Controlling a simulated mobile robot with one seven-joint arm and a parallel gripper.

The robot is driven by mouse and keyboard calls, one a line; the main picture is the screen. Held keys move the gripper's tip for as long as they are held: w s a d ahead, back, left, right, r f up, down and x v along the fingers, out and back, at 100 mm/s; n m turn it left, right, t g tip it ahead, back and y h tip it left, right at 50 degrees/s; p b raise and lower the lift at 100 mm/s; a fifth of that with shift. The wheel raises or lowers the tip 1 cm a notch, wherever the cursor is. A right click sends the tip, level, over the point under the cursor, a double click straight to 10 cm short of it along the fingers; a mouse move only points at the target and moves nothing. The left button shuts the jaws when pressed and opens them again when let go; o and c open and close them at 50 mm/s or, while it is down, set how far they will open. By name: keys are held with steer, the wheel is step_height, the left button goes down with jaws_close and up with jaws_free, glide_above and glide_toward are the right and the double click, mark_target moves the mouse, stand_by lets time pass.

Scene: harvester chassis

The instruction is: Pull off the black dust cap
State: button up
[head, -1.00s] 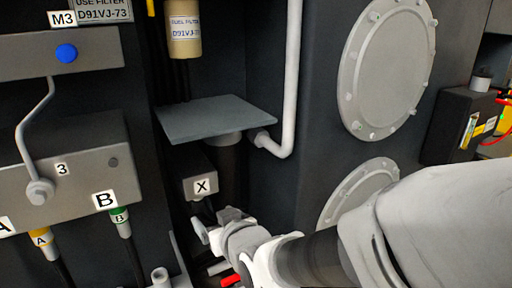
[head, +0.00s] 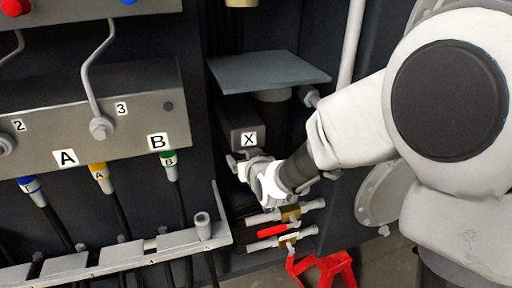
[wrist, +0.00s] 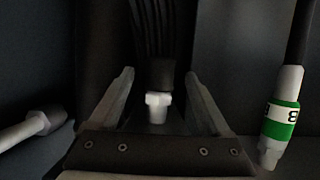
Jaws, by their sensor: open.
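In the wrist view a dark cylindrical piece, which looks like the black dust cap (wrist: 160,74), sits at the end of a short white fitting (wrist: 158,101). My gripper (wrist: 160,76) is open, with one finger on each side of the cap and dark gaps between. I see no contact; the depth between cap and fingertips is hard to judge. In the head view my gripper (head: 240,160) is just below the block marked X (head: 241,128). The cap is not visible there, hidden by my gripper and shadow.
Beside my gripper in the wrist view are a green-banded connector (wrist: 280,122) and a metal fitting (wrist: 38,124). In the head view a grey shelf (head: 268,72) overhangs the X block. A hose rail (head: 110,258) runs at lower left.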

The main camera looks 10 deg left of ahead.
steer(key=shift+w+a+f, duration=0.1)
steer(key=shift+w, duration=0.05)
steer(key=shift+c, duration=0.2)
jaws_close()
stand_by(0.5)
steer(key=shift+f+b, duration=0.25)
steer(key=shift+b, duration=0.05)
step_height(320, 180, down, 4)
steer(key=b, duration=0.4)
stand_by(0.7)
stand_by(0.3)
